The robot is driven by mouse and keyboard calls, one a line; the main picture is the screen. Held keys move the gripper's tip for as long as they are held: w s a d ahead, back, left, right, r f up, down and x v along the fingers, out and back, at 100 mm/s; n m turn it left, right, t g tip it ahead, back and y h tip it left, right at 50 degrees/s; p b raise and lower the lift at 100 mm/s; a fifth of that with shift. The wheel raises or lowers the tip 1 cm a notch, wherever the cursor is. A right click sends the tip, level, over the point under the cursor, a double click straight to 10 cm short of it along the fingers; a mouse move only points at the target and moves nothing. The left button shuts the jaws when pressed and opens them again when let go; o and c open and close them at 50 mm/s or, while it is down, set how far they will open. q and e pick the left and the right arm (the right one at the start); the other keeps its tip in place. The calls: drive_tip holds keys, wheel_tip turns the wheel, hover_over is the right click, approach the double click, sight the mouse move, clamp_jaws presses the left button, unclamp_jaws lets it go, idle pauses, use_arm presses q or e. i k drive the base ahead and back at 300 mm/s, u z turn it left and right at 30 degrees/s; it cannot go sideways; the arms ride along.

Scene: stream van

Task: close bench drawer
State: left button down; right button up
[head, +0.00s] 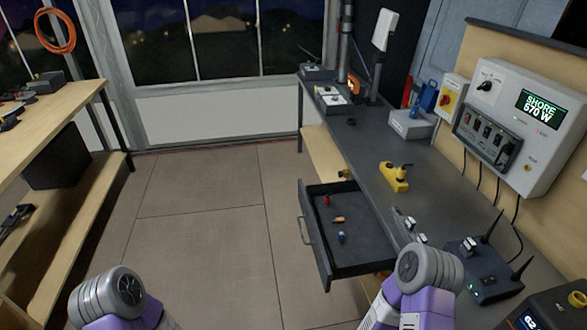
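The bench drawer (372,252) is pulled out from the dark-topped bench (365,165) on the right, standing out toward the floor aisle on the left. Its front panel has a bar handle (308,228). A few small items lie inside: a red one (327,201), an orange one (339,220) and a blue one (341,237). Rounded grey and purple links of my two arms show at the bottom left and bottom right. The right one covers the area near the drawer's near right corner. Neither gripper is visible.
A yellow tool (394,176) and a dark box with antennas (482,268) stand on the bench. A control panel (520,120) hangs on the right wall. A wooden shelf unit (75,115) stands left. The floor (215,225) between is clear.

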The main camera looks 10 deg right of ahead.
sight(366, 248)
drive_tip(key=k, duration=0.55)
drive_tip(key=u, duration=0.05)
drive_tip(key=i, duration=1.65)
drive_tip(key=u, duration=0.55)
